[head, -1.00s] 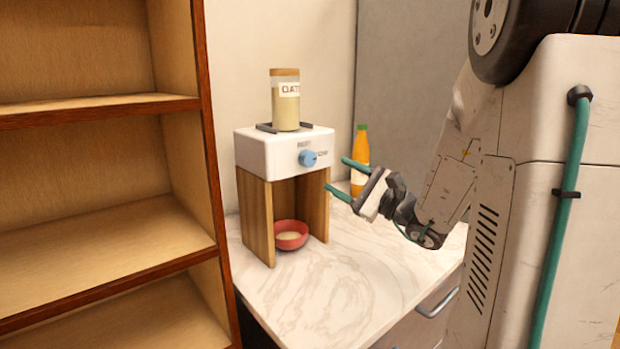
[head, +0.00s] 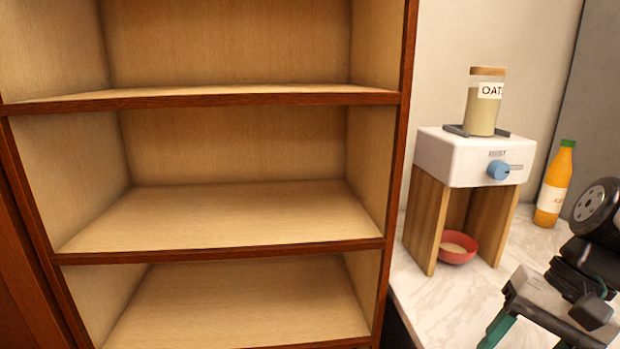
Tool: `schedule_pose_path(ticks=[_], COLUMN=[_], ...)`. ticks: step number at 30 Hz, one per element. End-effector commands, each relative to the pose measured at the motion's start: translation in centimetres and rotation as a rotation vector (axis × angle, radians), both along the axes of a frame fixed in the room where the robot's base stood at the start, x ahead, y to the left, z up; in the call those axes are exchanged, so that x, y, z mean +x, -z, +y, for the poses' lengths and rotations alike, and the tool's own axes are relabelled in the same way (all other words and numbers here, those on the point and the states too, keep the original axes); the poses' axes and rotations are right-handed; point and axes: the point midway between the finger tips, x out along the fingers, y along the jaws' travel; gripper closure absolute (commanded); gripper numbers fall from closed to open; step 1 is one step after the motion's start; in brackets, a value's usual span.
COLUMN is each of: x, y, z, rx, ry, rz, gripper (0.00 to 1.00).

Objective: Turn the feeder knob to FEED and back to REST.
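The feeder (head: 443,160) stands on the counter at the right of the head view, a white box on wooden side panels. Its blue knob (head: 499,170) is on the front face, with its pointer toward the right-hand label. A jar labelled OATS (head: 481,112) sits upright on top. A red bowl (head: 457,252) with pale contents stands beneath, between the panels. My gripper (head: 525,338) is at the lower right, in front of and below the feeder, apart from the knob. Its green fingers are spread and cut off by the bottom edge. Nothing shows between them.
An empty wooden shelf unit (head: 240,247) fills the left and middle, its right side close to the counter. An orange bottle with a green cap (head: 553,187) stands right of the feeder. The marble counter (head: 420,290) is bare in front of the feeder.

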Motion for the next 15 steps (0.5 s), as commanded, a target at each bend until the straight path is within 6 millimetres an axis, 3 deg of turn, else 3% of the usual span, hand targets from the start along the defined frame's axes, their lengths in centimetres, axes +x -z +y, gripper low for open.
schedule_pose_path(ticks=[3, 6, 15], x=[-2.2, -3.0, -3.6], y=[-1.2, -2.5, -3.9], z=[-1.1, -1.5, 0.5], rx=[-0.259, -0.388, -0.413], ry=[-0.225, -0.352, -0.46], rz=[-0.09, -0.167, -0.264], gripper=[0.43, 0.43, 0.43])
